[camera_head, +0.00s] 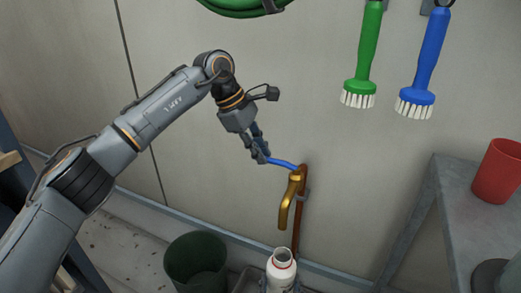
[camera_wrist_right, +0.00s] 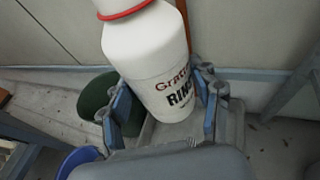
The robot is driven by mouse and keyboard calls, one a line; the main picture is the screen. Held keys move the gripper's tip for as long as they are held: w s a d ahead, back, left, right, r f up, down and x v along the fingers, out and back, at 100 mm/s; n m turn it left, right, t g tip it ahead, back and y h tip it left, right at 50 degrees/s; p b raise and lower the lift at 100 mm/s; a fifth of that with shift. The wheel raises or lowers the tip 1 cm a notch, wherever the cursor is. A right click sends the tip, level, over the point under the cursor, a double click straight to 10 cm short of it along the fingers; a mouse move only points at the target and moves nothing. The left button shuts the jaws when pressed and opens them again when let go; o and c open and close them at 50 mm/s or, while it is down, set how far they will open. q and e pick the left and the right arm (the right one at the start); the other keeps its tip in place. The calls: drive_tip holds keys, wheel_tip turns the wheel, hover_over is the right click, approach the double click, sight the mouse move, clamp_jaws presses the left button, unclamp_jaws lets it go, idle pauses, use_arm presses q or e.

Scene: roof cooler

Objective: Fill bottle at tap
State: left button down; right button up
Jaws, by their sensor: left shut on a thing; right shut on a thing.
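A brass tap (camera_head: 288,198) with a blue lever handle (camera_head: 280,163) is on a copper pipe at the wall. My left gripper (camera_head: 261,155) is shut on the blue lever handle. A white bottle (camera_head: 281,272) with a red ring at its neck stands below the tap spout. In the right wrist view the bottle (camera_wrist_right: 150,55) is between the fingers of my right gripper (camera_wrist_right: 163,108), which is shut on it. The bottle's label reads "RIN" in part. The right gripper is mostly below the edge of the head view. Whether water flows cannot be seen.
A dark green bucket (camera_head: 196,262) stands on the floor left of the bottle. A grey table (camera_head: 455,215) with a red cup (camera_head: 497,172) is at the right. A green brush (camera_head: 366,55) and a blue brush (camera_head: 425,60) hang on the wall, beside a green hose (camera_head: 238,6).

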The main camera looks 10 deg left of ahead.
use_arm(q)
drive_tip(key=s+d+n+t+y, duration=0.1)
drive_tip(key=s+n+t+y, duration=0.1)
drive_tip(key=s+n, duration=0.5)
drive_tip(key=shift+d+n+t, duration=0.15)
drive_tip(key=shift+n+t, duration=0.45)
drive_tip(key=shift+n, duration=0.4)
drive_tip(key=c, duration=1.3)
unclamp_jaws()
drive_tip(key=shift+c, duration=0.2)
drive_tip(key=shift+r, duration=0.1)
drive_tip(key=v, duration=1.1)
drive_tip(key=shift+s+r, duration=0.2)
drive_tip(key=shift+r, duration=0.15)
